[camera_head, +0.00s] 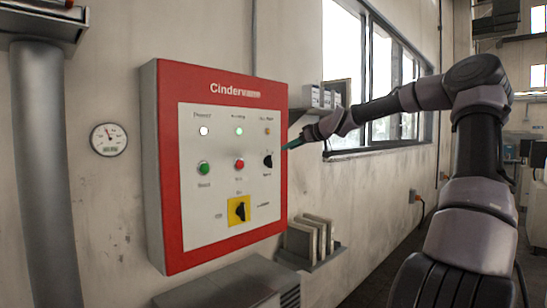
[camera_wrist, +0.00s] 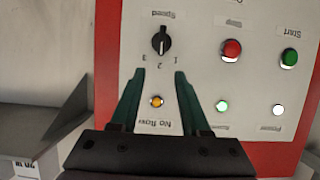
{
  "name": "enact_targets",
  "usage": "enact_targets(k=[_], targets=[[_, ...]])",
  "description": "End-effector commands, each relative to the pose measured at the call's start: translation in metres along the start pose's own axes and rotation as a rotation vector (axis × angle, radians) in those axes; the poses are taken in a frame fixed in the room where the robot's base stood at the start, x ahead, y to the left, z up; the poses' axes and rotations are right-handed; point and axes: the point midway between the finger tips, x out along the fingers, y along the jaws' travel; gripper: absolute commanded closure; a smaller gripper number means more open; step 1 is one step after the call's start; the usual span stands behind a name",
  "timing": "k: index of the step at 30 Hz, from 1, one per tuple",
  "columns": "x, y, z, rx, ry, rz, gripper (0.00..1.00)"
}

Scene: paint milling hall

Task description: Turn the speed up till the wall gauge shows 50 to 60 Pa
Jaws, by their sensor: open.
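The round white wall gauge (camera_head: 109,139) hangs left of the red control panel (camera_head: 155,170). Its needle leans up and slightly left; the figures are too small to read. The black speed knob (camera_head: 268,161) is at the panel's right side. In the upside-down wrist view the speed knob (camera_wrist: 161,41) lies just beyond the fingertips, with marks 1, 2 and 3 around it. My gripper (camera_wrist: 160,74) is open and empty, its two green fingers apart, roughly in line with the knob. In the head view my gripper (camera_head: 287,148) is at the panel's right edge.
Beside the knob are the red stop button (camera_head: 239,164) and green start button (camera_head: 203,168). The green running lamp (camera_head: 239,132) looks lit; the no-flow lamp (camera_wrist: 156,101) shows amber. A yellow-backed isolator switch (camera_head: 239,209) sits below. A shelf with plates (camera_head: 308,240) juts out lower right.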

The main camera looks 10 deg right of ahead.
Motion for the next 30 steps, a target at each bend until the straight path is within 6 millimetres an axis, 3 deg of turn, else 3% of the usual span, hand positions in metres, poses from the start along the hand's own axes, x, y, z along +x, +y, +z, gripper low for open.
enact_targets(k=[18,30], targets=[[0.094,-0.002,0.001,0.001,-0.002,-0.003,0.54],[0.106,-0.002,0.001,0.001,-0.003,-0.002,0.54]])
